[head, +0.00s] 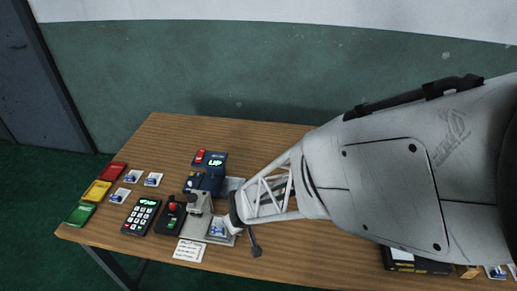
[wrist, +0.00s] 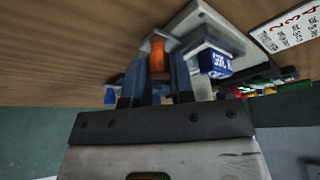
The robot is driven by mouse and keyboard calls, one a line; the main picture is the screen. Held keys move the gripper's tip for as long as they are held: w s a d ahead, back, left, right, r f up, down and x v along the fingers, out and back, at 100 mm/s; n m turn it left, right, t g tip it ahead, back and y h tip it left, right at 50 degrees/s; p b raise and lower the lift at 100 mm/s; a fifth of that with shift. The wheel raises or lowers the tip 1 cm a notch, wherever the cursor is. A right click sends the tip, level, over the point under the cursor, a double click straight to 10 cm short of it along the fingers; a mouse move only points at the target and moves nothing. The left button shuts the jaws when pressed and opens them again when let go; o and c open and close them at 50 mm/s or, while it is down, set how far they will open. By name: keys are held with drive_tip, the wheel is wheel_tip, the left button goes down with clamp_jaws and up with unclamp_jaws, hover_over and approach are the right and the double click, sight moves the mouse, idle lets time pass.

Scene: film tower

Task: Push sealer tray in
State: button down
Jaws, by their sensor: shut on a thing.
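The sealer is a dark blue machine (head: 207,180) with a green "UP" display, on the wooden table in the head view. A pale grey sealer tray (head: 217,240) extends from it toward the front, with a small blue-and-white packet (head: 217,228) on it. The tray's grey plate (wrist: 198,22) and a blue lettered block (wrist: 215,63) show in the wrist view. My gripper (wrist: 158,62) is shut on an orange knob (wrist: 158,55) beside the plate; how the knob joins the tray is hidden. In the head view my arm hides the fingertips and the tray's right side.
A keypad (head: 141,216) and a black control box with a red button (head: 171,216) stand left of the sealer. Red, yellow (head: 97,191) and green trays and several packets lie farther left. A note card (head: 189,250) lies in front. A black box (head: 412,261) stands at right.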

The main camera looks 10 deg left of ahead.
sight(212, 223)
drive_tip(key=shift+a, duration=3.95)
drive_tip(key=c, duration=1)
unclamp_jaws()
drive_tip(key=shift+a, duration=0.1)
drive_tip(key=shift+v, duration=3.95)
